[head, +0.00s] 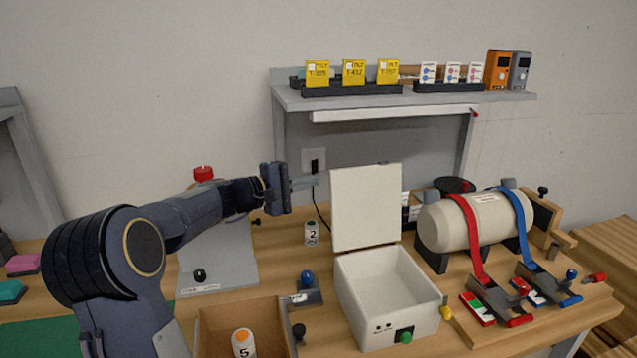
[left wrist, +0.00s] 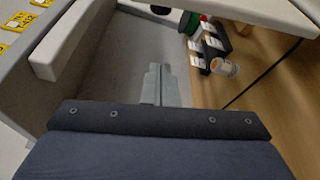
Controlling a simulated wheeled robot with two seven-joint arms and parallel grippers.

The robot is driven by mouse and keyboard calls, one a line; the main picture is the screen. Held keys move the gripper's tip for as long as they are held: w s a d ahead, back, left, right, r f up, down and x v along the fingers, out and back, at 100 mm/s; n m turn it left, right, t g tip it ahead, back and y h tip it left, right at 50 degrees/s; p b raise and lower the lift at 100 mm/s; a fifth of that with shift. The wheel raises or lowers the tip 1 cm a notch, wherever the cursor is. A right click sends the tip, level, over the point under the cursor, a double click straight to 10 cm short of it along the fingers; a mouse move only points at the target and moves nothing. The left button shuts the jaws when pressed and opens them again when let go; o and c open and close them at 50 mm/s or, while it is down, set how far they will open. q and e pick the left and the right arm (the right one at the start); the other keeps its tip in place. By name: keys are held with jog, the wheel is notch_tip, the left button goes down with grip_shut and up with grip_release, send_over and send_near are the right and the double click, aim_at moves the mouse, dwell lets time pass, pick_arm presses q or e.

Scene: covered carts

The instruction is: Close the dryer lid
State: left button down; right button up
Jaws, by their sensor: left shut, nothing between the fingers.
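The dryer is a white open box (head: 387,296) with a green knob on its front, right of centre in the head view. Its white lid (head: 366,208) stands raised, nearly upright, at the box's back edge. My left gripper (head: 314,182) is shut and empty, with its fingertips just left of the lid's left edge. I cannot tell from the head view whether it is in front of or behind the lid. In the left wrist view the shut fingers (left wrist: 160,84) touch nothing visible, and a pale panel, likely the lid (left wrist: 235,10), crosses the top right. My right gripper is out of view.
A shelf (head: 430,101) with yellow cards and small boxes hangs behind. A beige cylinder (head: 470,222) with red and blue straps lies right of the dryer. A bottle marked 2 (head: 311,233) and a blue-knobbed fixture (head: 307,290) stand left. An open bin (head: 270,318) holds an orange-capped bottle.

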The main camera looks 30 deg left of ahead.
aim_at(338, 180)
pick_arm(q)
jog(key=w+d, duration=0.1)
jog(key=w+d+p, duration=0.1)
jog(key=w+d, duration=0.1)
jog(key=w+d+p, duration=0.1)
jog(key=d, duration=0.1)
jog(key=shift+w+d+r, duration=0.15)
jog(key=shift+w+r, duration=0.05)
jog(key=shift+r, duration=0.05)
jog(key=shift+d, duration=0.2)
jog(key=shift+s, duration=0.1)
